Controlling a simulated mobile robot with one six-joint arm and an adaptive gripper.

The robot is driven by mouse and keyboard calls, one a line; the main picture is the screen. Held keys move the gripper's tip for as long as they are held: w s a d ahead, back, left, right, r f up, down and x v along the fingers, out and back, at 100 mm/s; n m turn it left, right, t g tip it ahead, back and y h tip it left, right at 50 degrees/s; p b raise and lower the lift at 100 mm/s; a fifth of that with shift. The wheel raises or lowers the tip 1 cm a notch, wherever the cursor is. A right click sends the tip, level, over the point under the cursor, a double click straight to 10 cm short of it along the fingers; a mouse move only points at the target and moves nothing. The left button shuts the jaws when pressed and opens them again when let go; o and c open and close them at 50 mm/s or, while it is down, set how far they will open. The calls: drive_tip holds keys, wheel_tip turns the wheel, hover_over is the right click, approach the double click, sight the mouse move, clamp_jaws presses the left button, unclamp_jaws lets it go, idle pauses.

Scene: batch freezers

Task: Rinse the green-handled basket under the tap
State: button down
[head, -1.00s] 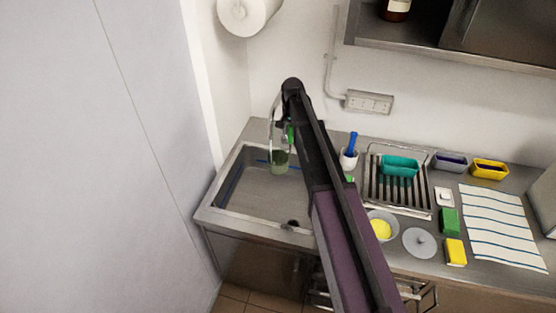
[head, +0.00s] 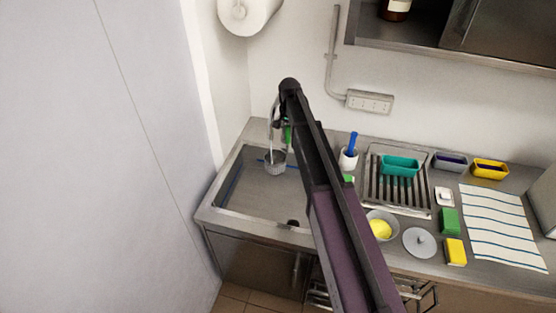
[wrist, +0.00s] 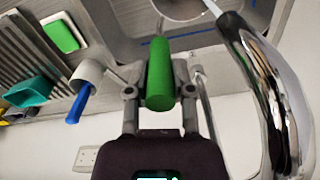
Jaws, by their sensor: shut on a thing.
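The basket (head: 275,164) hangs over the sink (head: 255,192) at its back, its body grey in the head view. Its green handle (wrist: 159,72) stands between my fingers in the wrist view, where the grey basket bowl (wrist: 180,8) is cut off by the top edge. My gripper (wrist: 160,90) is shut on the green handle. The chrome tap (wrist: 270,90) is close beside my gripper, with its spout over the basket. A pale streak of water (wrist: 212,7) runs from the spout into the basket. My arm hides part of the tap in the head view.
Right of the sink are a white cup (head: 348,160) with a blue-handled tool, a drying rack (head: 385,202) with a teal tub (head: 400,167), a bowl (head: 391,218), a round lid (head: 420,242) and sponges (head: 449,220). A wall stands close at left.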

drive_tip(key=shift+s, duration=0.1)
idle(0.6)
drive_tip(key=s+d, duration=0.1)
drive_tip(key=s, duration=0.6)
drive_tip(key=shift+s, duration=0.35)
idle(0.5)
drive_tip(key=shift+s+r, duration=0.1)
idle(1.5)
drive_tip(key=s+r+p, duration=0.4)
drive_tip(key=shift+s+d, duration=0.4)
drive_tip(key=shift+f, duration=0.1)
idle(0.9)
